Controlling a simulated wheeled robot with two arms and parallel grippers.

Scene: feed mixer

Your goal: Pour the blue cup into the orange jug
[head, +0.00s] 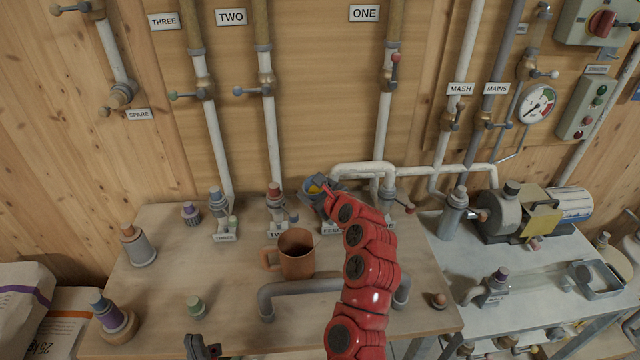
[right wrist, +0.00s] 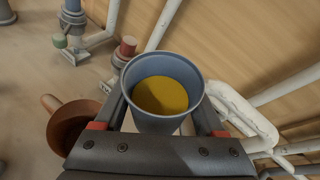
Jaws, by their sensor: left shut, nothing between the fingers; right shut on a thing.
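The blue cup (right wrist: 160,122) is upright between the fingers of my right gripper (head: 326,190) and holds something yellow. In the head view the cup (head: 311,184) is partly hidden by the gripper, at the back of the bench near the pipe below label ONE. The orange jug (head: 297,264) stands upright on the bench, in front and slightly left of the cup, its handle to the left and its inside dark. It also shows in the right wrist view (right wrist: 72,138), left of the gripper and apart from the cup. My left gripper (head: 201,347) is shut and empty at the bottom edge.
A grey pipe handle (head: 300,287) runs across the bench in front of the jug. Capped fittings (head: 219,204) and (head: 276,200) stand behind it. A white pipe (head: 365,168) bends close behind the cup. The bench (head: 180,270) is fairly clear left of the jug.

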